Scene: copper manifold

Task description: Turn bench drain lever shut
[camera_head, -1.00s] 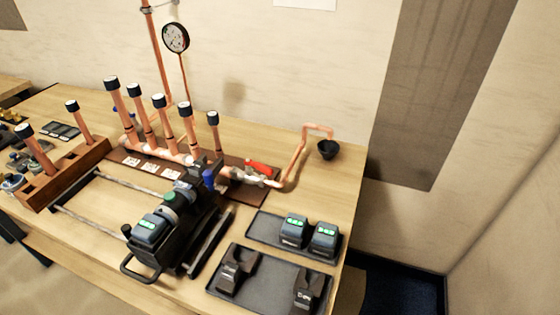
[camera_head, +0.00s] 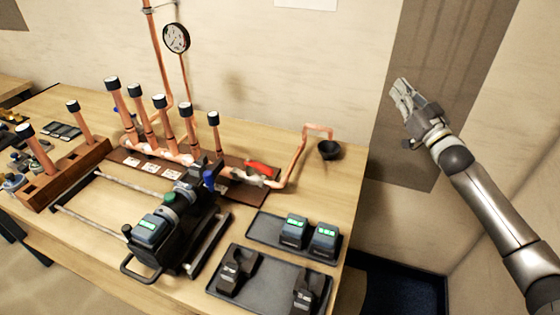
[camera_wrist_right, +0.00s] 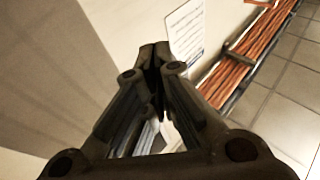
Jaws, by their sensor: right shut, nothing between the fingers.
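The red drain lever (camera_head: 262,168) sits on the copper drain line at the right end of the manifold, above the brown board. The drain pipe (camera_head: 299,160) runs from it up, over and down toward a black cup (camera_head: 329,150) at the bench's back right. My right gripper (camera_head: 401,88) is raised in the air to the right of the bench, in front of the wall, well apart from the lever. In the right wrist view its fingers (camera_wrist_right: 155,55) are together and empty. My left gripper does not show.
A black press tool (camera_head: 175,225) lies on rails in front of the manifold. Trays with batteries (camera_head: 294,231) and chargers (camera_head: 303,291) stand at the bench's front right. Upright capped pipes (camera_head: 187,130) and a gauge (camera_head: 176,38) rise behind. Bench surface right of the lever is mostly bare.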

